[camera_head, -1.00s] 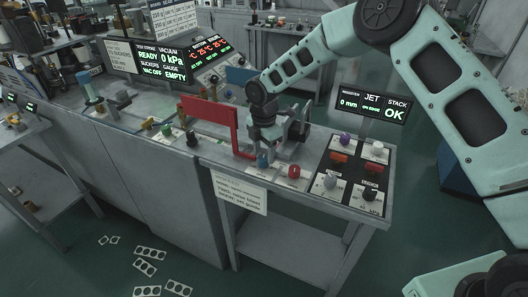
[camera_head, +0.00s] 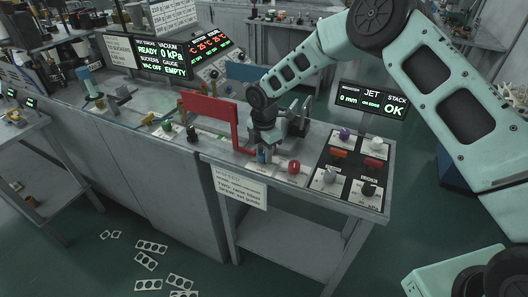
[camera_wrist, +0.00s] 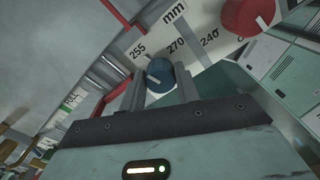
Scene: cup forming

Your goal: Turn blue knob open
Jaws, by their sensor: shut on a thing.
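The blue knob (camera_wrist: 158,79) sits on a white dial plate (camera_wrist: 190,40) with printed marks such as 255, 270 and "mm". It carries a pale pointer line on its face. My gripper (camera_wrist: 160,88) has one finger on each side of the knob in the wrist view and is shut on it. In the head view my gripper (camera_head: 263,152) is down at the front edge of the bench and mostly hides the blue knob.
A red knob (camera_head: 294,167) stands just right of my gripper. A red upright panel (camera_head: 209,114) stands close on the left. A black control panel (camera_head: 346,170) with several knobs lies farther right. Screens (camera_head: 372,105) stand behind.

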